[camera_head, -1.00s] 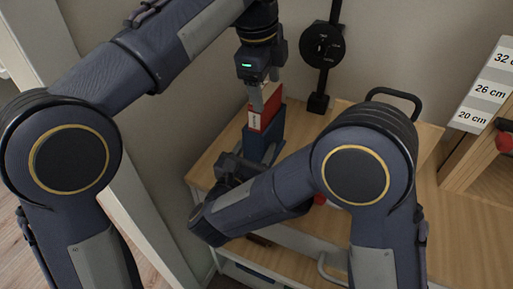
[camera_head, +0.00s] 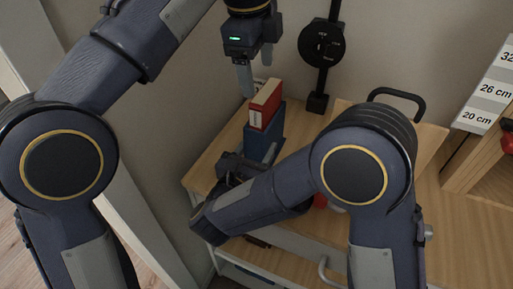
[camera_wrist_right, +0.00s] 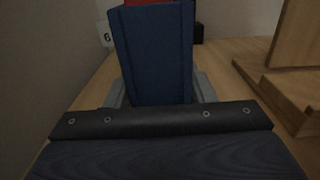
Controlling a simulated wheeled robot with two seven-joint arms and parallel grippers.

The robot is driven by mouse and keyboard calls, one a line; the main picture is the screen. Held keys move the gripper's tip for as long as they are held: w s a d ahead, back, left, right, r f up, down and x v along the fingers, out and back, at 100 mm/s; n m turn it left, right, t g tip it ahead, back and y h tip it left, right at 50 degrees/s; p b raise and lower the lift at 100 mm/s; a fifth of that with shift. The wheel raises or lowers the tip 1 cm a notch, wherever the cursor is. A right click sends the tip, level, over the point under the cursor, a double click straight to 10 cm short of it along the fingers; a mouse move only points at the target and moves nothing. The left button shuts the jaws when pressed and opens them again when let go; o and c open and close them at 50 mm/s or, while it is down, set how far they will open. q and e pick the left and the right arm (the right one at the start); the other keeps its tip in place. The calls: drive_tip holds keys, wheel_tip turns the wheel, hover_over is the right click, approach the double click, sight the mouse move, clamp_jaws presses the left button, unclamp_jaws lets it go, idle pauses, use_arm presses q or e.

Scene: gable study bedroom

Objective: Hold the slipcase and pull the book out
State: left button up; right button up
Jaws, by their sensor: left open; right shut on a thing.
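The red book (camera_head: 264,103) stands upright and sticks partly out of the top of the blue slipcase (camera_head: 265,133) on the wooden desk. A strip of the red book (camera_wrist_right: 150,2) also shows at the top edge of the right wrist view. My left gripper (camera_head: 255,80) is open and empty, above the book and apart from it. My right gripper (camera_wrist_right: 161,90) is shut on the lower part of the slipcase (camera_wrist_right: 155,50), with a grey finger on either side. In the head view my right forearm hides part of the slipcase's base.
A black wall-mounted post with a round disc (camera_head: 322,44) stands behind and right of the book. A black handle (camera_head: 397,95) and a height-marked board (camera_head: 484,95) are farther right. The wooden desk top (camera_head: 213,150) is bare left of the slipcase.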

use_arm(q)
drive_tip(key=shift+s+d+r, duration=0.1)
drive_tip(key=shift+s+r, duration=0.05)
drive_tip(key=shift+r, duration=1.25)
use_arm(e)
drive_tip(key=shift+s+a+f, duration=0.15)
drive_tip(key=shift+s+f, duration=0.05)
drive_tip(key=shift+f, duration=0.15)
drive_tip(key=o, duration=1.1)
drive_tip(key=shift+r, duration=0.1)
drive_tip(key=shift+o, duration=0.7)
drive_tip(key=shift+r, duration=0.15)
